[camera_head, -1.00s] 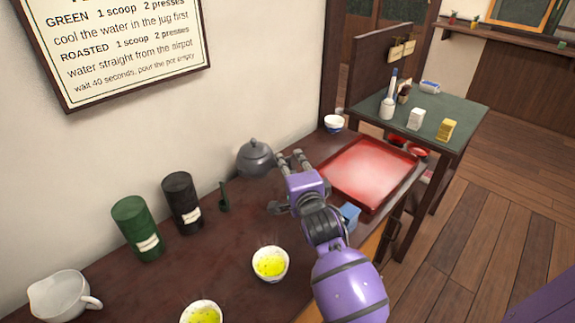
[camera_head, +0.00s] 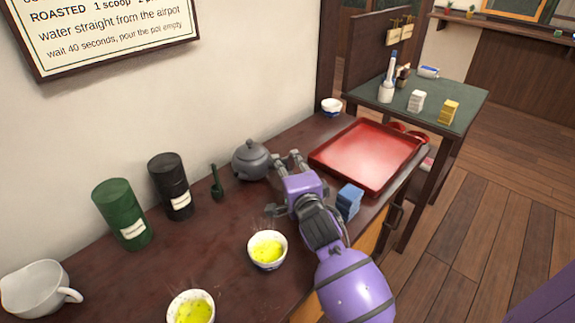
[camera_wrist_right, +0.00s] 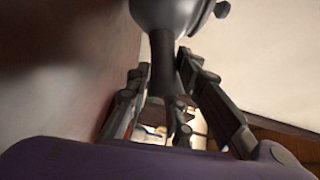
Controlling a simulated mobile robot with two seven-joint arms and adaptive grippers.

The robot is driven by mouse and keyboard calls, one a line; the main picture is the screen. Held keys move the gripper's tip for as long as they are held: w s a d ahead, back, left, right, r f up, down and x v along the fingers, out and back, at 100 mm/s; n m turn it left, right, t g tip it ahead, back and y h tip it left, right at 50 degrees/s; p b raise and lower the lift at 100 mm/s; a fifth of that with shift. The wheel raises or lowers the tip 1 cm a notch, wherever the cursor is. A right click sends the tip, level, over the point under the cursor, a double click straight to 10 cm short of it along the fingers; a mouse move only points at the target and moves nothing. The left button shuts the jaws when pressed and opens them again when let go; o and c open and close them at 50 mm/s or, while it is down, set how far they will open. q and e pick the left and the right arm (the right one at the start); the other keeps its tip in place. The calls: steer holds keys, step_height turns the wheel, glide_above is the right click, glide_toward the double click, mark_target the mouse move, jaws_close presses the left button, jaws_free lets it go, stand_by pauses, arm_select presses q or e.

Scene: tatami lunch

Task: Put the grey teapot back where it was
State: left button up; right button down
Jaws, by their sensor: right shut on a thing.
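The grey teapot (camera_head: 251,160) is at the back of the dark counter by the wall, to the right of the dark scoop. Its lid is on and it looks upright. My right gripper (camera_head: 284,166) is at its right side, shut on its handle. In the right wrist view the teapot's dark handle (camera_wrist_right: 162,62) runs between the fingers of my right gripper (camera_wrist_right: 166,85), with the teapot's round body (camera_wrist_right: 168,12) above. I cannot tell for sure whether the teapot's base touches the counter. My left gripper is out of view.
A green canister (camera_head: 122,214), a black canister (camera_head: 171,186) and a green scoop (camera_head: 217,184) stand left of the teapot. Two cups of yellow-green tea (camera_head: 267,250) (camera_head: 191,308) and a white jug (camera_head: 38,289) are nearer. A red tray (camera_head: 366,156) and blue block (camera_head: 348,202) lie right.

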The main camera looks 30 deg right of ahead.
steer(key=shift+f, duration=0.35)
stand_by(0.3)
steer(key=c, duration=1.5)
jaws_free()
steer(key=shift+o, duration=0.2)
